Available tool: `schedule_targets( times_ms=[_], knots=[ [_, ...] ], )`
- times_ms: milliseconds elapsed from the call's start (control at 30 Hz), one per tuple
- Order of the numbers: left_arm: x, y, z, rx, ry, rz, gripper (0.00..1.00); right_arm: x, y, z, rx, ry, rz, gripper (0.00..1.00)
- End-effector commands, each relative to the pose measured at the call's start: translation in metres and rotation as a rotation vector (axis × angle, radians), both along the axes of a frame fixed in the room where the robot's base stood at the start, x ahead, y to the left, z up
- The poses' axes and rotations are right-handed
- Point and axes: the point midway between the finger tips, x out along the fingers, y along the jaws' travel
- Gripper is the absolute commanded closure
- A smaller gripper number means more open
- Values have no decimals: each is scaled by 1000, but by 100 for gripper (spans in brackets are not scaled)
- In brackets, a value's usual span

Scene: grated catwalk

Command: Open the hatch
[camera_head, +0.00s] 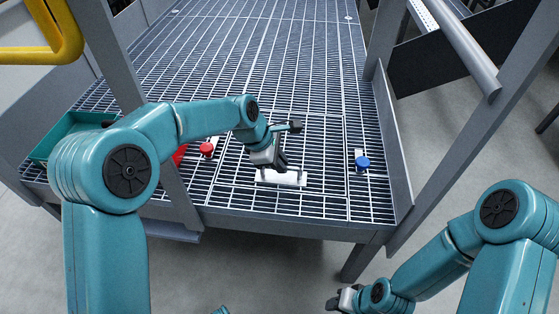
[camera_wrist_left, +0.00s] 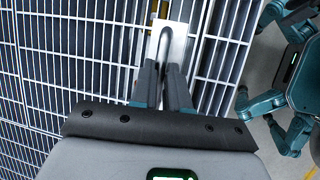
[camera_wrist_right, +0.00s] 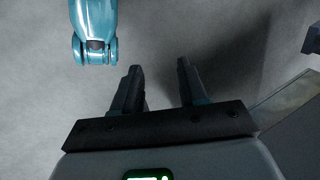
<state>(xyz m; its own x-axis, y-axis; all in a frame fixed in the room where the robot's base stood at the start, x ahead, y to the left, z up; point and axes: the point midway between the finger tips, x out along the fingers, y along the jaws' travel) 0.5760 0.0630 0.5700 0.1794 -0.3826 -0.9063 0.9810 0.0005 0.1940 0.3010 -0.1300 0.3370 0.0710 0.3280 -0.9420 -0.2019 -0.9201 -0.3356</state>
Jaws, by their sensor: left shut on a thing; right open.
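The hatch (camera_head: 322,150) is a grated panel set in the catwalk floor, lying level with the grating around it. Near its front edge is a pale plate (camera_head: 284,180) with a dark bar handle. My left gripper (camera_head: 279,166) is over this plate. In the left wrist view its fingers (camera_wrist_left: 163,75) are shut on the handle (camera_wrist_left: 163,42), with the pale plate behind. My right gripper (camera_head: 338,300) hangs low in front of the catwalk. In the right wrist view its fingers (camera_wrist_right: 157,75) are apart and empty above the grey floor.
A red knob (camera_head: 207,149) is left of the hatch and a blue knob (camera_head: 362,163) right of it. A green tray (camera_head: 62,140) sits at the left, partly behind a post. Grey posts and rails flank the catwalk. The grating beyond the hatch is clear.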

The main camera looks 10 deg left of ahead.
Motion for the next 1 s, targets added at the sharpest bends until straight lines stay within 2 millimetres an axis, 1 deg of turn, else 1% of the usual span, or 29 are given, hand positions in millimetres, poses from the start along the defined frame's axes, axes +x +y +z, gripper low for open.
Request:
schedule_targets(
  times_ms=[33,167,267,367,400,633,800,900,1000],
  knots=[
    [1,0,7,0,1,0,100,-1,1,7,0,1,3,57],
    [5,1,22,0,-1,-1,100,-4,3,23,2,6,14,57],
    [10,0,40,0,-2,0,100,-8,7,45,6,13,29,57],
    [18,1,61,0,-6,1,100,-11,11,71,8,20,45,57],
    [22,1,71,0,-9,2,100,-11,10,82,8,18,43,57],
    [47,1,111,0,-11,2,100,-10,10,142,8,17,41,57],
    [65,1,129,1,-8,1,100,-10,10,176,8,17,40,57],
    [74,1,136,2,-7,1,100,-10,10,190,8,17,40,57],
    [81,2,141,3,-6,1,100,-10,10,201,8,17,40,57]
  ],
)
